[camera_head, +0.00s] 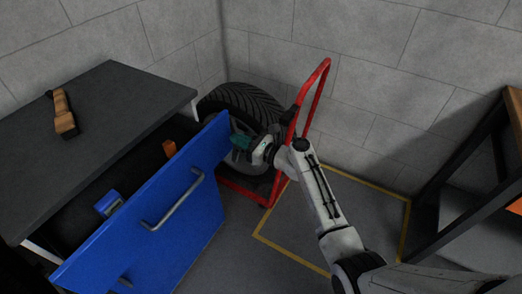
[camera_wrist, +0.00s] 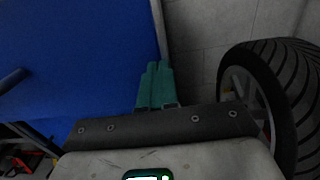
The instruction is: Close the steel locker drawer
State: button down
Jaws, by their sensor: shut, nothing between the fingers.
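The steel locker (camera_head: 110,100) has a dark top and blue fronts. Its drawer (camera_head: 150,200) stands pulled out, with a dark interior showing behind the blue front and a grey bar handle (camera_head: 172,205). A blue object (camera_head: 108,203) and an orange object (camera_head: 169,148) are inside. My gripper (camera_head: 236,142) is shut and empty, its teal fingers at the right end of the drawer front. In the wrist view the closed fingertips (camera_wrist: 158,66) overlap the blue front's edge (camera_wrist: 90,50). I cannot tell whether they touch it.
A wooden-handled tool (camera_head: 64,113) lies on the locker top. A tyre (camera_head: 248,103) and a red hand-truck frame (camera_head: 317,85) stand behind my gripper against the wall. A dark-framed bench (camera_head: 455,150) is at the right. Yellow-lined floor (camera_head: 290,225) is open below my arm.

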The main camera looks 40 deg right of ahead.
jog(key=b+x, duration=0.4)
jog(key=x, duration=0.8)
jog(key=shift+w+r+b, duration=0.15)
jog(key=shift+w+b, duration=0.1)
jog(key=shift+b, duration=0.15)
jog(key=shift+a+r, duration=0.1)
jog(key=shift+a, duration=0.05)
